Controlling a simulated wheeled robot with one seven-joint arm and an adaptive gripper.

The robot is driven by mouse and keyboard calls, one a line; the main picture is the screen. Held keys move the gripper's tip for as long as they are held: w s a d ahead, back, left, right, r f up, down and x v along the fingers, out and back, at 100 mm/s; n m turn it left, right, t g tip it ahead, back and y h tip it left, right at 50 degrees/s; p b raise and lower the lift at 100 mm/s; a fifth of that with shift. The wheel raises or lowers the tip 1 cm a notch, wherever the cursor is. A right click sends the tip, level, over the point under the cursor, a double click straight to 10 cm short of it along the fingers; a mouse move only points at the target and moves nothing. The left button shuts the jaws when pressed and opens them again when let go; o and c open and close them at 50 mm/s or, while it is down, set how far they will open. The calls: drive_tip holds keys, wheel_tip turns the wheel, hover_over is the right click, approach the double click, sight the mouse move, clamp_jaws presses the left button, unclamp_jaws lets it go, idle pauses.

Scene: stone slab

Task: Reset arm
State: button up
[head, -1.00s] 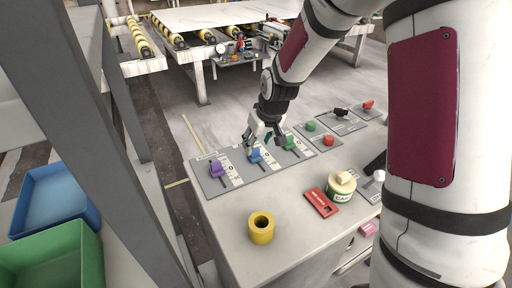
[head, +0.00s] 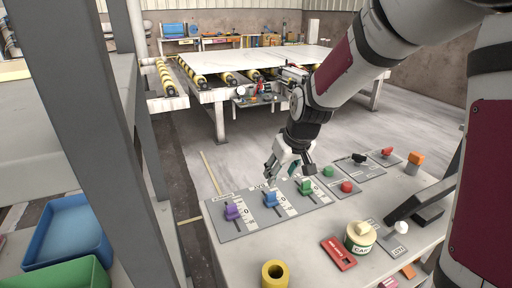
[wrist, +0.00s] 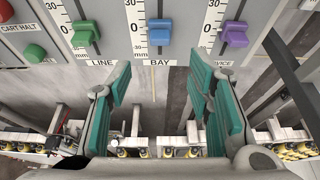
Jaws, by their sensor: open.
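My arm reaches from the upper right over the grey control console (head: 225,258). My gripper (head: 281,176) is open and empty, pointing down just behind the slider panel. In the wrist view my gripper (wrist: 161,85) shows its two teal-padded fingers spread apart, with nothing between them. The purple slider (head: 232,211), blue slider (head: 269,199) and green slider (head: 305,186) stand on the panel. In the wrist view the blue slider (wrist: 159,30) lies beyond the gap between the fingers, apart from them.
A yellow ring (head: 274,274), a red block (head: 338,254) and a cream-topped can (head: 359,238) sit on the console. Red and green buttons lie right of the sliders. Blue (head: 68,232) and green bins stand at left. A conveyor with a white slab (head: 250,60) stands behind.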

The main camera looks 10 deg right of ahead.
drive_tip(key=s+r, duration=0.3)
drive_tip(key=s, duration=0.6)
drive_tip(key=s+r+m, duration=0.1)
drive_tip(key=s+r, duration=0.3)
drive_tip(key=s, duration=0.6)
drive_tip(key=s+r+m, duration=0.1)
drive_tip(key=s+r, duration=0.3)
drive_tip(key=s, duration=0.6)
drive_tip(key=shift+s+a+r+h, duration=0.15)
drive_tip(key=shift+a+r+h, duration=0.1)
drive_tip(key=shift+h, duration=0.15)
